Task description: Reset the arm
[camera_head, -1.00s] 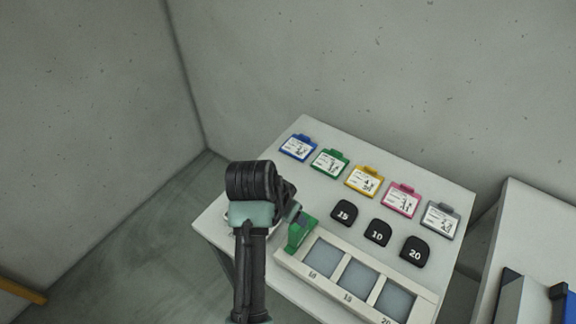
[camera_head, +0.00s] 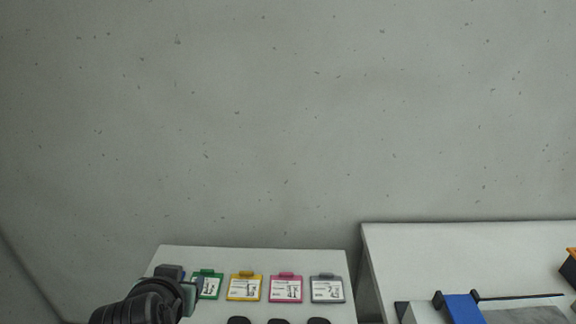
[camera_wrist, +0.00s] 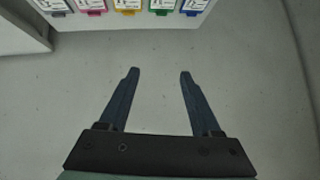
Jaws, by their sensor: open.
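My gripper (camera_wrist: 160,72) is open and empty in the wrist view, its two dark fingers well apart over bare grey floor. The edge of the white card table (camera_wrist: 150,24) lies beyond the fingertips, clear of them. In the head view my dark arm is at the lower left, in front of the table's left side. My fingers cannot be made out there.
On the table (camera_head: 205,258) stand a green card (camera_head: 207,285), a yellow card (camera_head: 244,287), a pink card (camera_head: 285,288) and a grey card (camera_head: 327,289). My arm mostly hides a blue one. Another white table (camera_head: 450,250) with a blue-banded item (camera_head: 462,308) stands right.

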